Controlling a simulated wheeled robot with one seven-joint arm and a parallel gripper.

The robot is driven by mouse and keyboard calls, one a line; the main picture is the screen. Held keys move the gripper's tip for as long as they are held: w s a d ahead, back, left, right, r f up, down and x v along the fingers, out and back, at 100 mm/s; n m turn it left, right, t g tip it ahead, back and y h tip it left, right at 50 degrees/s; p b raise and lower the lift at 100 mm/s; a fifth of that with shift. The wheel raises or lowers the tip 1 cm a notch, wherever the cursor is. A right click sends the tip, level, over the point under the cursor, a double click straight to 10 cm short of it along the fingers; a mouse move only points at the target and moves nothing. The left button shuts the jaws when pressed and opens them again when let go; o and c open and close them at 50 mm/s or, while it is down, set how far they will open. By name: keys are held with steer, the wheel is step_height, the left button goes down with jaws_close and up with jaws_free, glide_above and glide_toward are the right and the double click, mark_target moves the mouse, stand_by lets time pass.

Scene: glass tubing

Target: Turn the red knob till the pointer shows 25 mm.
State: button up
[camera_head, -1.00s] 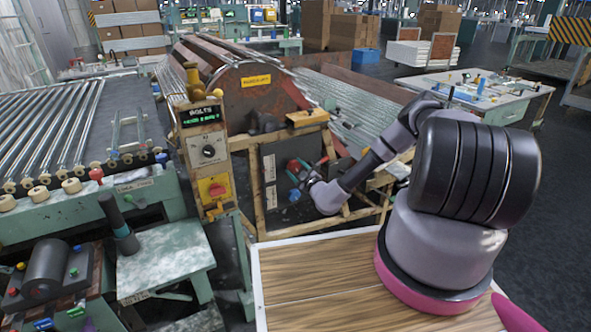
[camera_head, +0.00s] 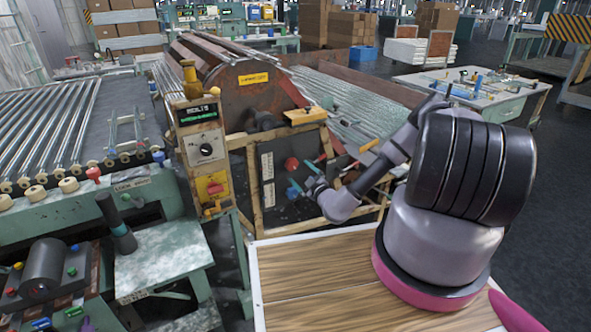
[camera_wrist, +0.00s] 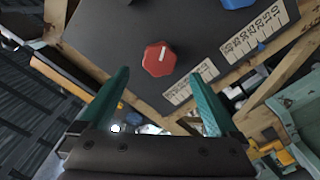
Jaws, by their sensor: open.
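The red knob (camera_head: 291,164) sits on the dark panel (camera_head: 282,211) at the front of the machine. In the wrist view the red knob (camera_wrist: 158,60) is faceted, with a white line on its face. A white scale strip (camera_wrist: 190,83) lies beside it, and a larger numbered scale (camera_wrist: 254,34) is near a blue knob (camera_wrist: 238,3). I cannot read a pointer value. My gripper (camera_head: 303,174) is open and empty, its green fingers facing the panel. In the wrist view the knob lies beyond and between the fingertips (camera_wrist: 161,78), apart from them.
A wooden frame (camera_head: 254,190) surrounds the panel. A yellow post with a display (camera_head: 198,112) and a dial (camera_head: 206,150) stands to its left. The blue knob (camera_head: 293,193) is just below the red one. A wooden tabletop (camera_head: 310,275) lies below my arm.

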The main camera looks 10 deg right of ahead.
steer(key=v, duration=0.4)
steer(key=shift+s+d, duration=0.15)
steer(key=shift+s, duration=0.25)
steer(key=a+r+n+g+y, duration=0.2)
steer(key=r+n+y, duration=0.3)
steer(key=r+n, duration=0.25)
steer(key=a+r+n+g+y, duration=0.3)
steer(key=r+n+y, duration=0.1)
steer(key=r+n, duration=0.35)
steer(key=s+a+r+n+g, duration=0.2)
steer(key=s+r+n+g, duration=0.25)
steer(key=r+n, duration=0.4)
steer(key=s+a+r+n+g, duration=0.2)
steer(key=s+r+n+g, duration=0.2)
steer(key=r+n+g, duration=0.45)
steer(key=s+d+r+n+t+h, duration=0.4)
steer(key=s+d+r+n+h, duration=0.1)
steer(key=s+r+n, duration=0.5)
steer(key=s+d+r+n+t+h, duration=0.4)
steer(key=s+d+r+n+h, duration=0.2)
steer(key=s+r+n, duration=0.4)
steer(key=shift+s+d+r+n+h, duration=0.35)
steer(key=shift+n+h, duration=0.45)
steer(key=shift+n, duration=1.4)
